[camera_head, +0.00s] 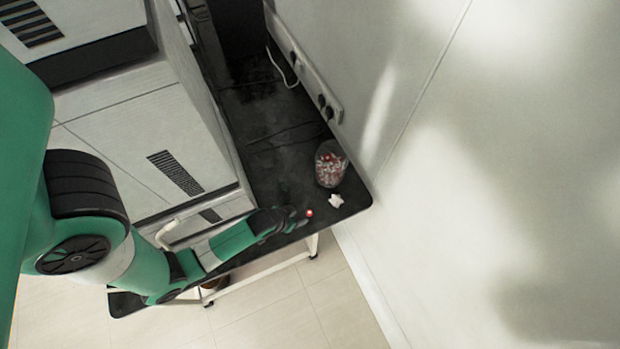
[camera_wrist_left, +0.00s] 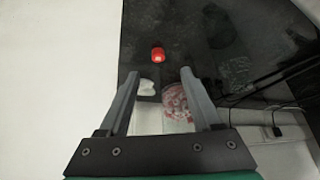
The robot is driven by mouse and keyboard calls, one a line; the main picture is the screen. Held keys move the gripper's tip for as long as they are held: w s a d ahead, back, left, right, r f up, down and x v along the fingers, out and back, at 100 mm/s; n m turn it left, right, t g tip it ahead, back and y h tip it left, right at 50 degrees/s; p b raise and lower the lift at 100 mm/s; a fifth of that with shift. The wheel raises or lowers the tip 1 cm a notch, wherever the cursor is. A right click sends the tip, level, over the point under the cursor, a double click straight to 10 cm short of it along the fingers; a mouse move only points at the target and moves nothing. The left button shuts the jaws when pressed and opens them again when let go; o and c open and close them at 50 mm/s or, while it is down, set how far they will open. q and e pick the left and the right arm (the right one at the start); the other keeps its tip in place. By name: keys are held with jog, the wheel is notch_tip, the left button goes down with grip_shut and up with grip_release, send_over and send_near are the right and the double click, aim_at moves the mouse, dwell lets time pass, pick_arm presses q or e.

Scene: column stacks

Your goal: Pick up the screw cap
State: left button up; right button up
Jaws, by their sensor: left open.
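A small red screw cap (camera_head: 309,213) lies on the black tabletop near its front edge. In the left wrist view the red cap (camera_wrist_left: 158,54) lies a little beyond the fingertips, roughly centred between them. My left gripper (camera_head: 292,216) is just left of the cap in the head view. In its wrist view the left gripper (camera_wrist_left: 158,74) has its fingers spread apart, with nothing held between them. My right gripper is in neither view.
A clear container (camera_head: 330,165) of red and white pieces stands behind the cap, near the wall. A crumpled white piece (camera_head: 335,201) lies right of the cap. A power strip (camera_head: 318,88) runs along the wall. A large white machine (camera_head: 160,125) stands on the left.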

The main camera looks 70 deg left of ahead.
aim_at(309, 213)
pick_arm(q)
jog(key=x, duration=0.4)
jog(key=shift+w+r+b, duration=0.1)
jog(key=shift+b, duration=0.3)
jog(key=b+x, duration=0.2)
jog(key=x, duration=0.3)
jog(key=shift+w, duration=0.25)
grip_shut()
